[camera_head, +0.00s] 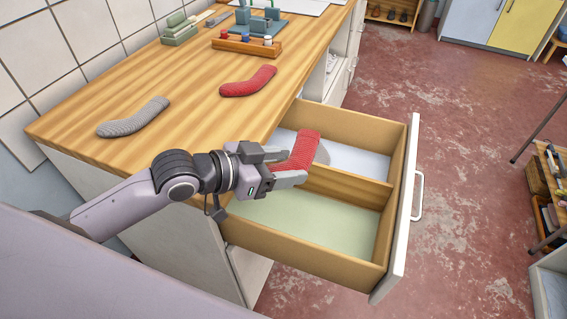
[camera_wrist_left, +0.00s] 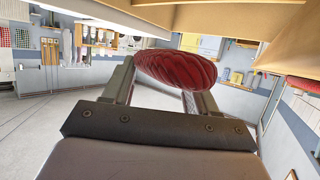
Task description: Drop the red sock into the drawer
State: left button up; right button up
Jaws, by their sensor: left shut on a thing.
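My left gripper (camera_head: 289,168) is shut on a red knitted sock (camera_head: 306,147) and holds it above the open drawer (camera_head: 318,267). The sock stands up out of the fingers, over the far compartment near the wooden divider (camera_head: 350,186). It also shows between the fingers in the left wrist view (camera_wrist_left: 176,69). The drawer has a far compartment with a pale blue floor (camera_head: 357,160) and a near one with a pale green floor (camera_head: 310,222). A grey patch beside the held sock is partly hidden; I cannot tell what it is. My right gripper is not in view.
A second red sock (camera_head: 248,82) and a grey sock (camera_head: 134,118) lie on the wooden worktop (camera_head: 200,90). A wooden block with coloured knobs (camera_head: 246,45) stands farther back. The drawer front (camera_head: 402,215) with its handle juts over the open red floor (camera_head: 470,150).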

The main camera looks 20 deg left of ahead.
pick_arm(q)
jog(key=o, duration=1.1)
jog(key=v, duration=0.6)
jog(key=shift+s+a+r, duration=0.35)
